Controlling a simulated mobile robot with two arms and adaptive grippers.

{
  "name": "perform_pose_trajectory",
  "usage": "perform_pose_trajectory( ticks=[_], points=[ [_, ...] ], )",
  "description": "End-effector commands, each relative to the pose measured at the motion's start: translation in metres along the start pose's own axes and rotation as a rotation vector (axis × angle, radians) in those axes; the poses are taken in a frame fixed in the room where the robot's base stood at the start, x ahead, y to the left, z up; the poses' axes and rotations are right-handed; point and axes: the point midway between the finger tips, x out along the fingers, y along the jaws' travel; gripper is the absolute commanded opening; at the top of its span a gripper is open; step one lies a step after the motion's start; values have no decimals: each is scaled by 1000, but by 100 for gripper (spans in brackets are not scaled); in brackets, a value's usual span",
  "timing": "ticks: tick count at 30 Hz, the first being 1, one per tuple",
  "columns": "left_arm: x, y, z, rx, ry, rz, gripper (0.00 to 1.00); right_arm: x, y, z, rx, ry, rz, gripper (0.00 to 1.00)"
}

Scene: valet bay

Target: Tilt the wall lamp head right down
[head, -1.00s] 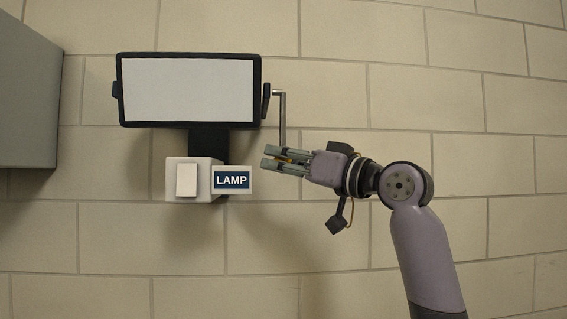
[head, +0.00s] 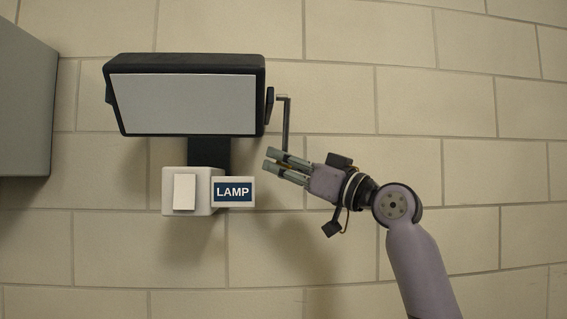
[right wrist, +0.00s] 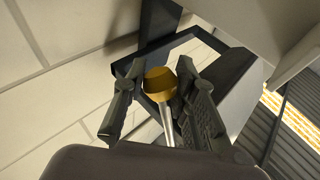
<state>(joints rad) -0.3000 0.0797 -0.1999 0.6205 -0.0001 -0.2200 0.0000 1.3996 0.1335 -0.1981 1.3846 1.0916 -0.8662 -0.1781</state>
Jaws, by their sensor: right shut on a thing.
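The wall lamp head (head: 185,104) is a black box with a pale grey front panel. My right gripper (head: 268,160) is at the handle's lower end, to the right of and below the lamp head. In the right wrist view the fingers are around a brass-coloured knob (right wrist: 160,82) on a metal rod (right wrist: 168,125), shut on it. My left gripper is not in view.
A white box with a switch (head: 185,191) is on the wall below the lamp head, with a LAMP sign (head: 233,192) beside it. A grey cabinet (head: 25,100) stands at the left edge. The block wall (head: 440,100) at right is clear.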

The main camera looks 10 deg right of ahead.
Motion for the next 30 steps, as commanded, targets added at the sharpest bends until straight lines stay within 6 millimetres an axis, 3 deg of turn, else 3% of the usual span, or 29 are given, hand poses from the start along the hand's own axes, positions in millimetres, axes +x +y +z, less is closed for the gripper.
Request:
perform_pose_trajectory(
  ticks=[7,8,16,26,30],
  points=[
    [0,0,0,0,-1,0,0,-1,2,-1,1,2,3,0],
    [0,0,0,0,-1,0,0,-1,2,-1,1,2,3,28],
    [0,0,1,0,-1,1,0,0,1,0,0,0,1,46],
    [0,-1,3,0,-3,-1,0,-2,0,0,0,-1,0,46],
    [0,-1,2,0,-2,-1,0,-15,1,0,-2,-1,2,46]
  ],
)
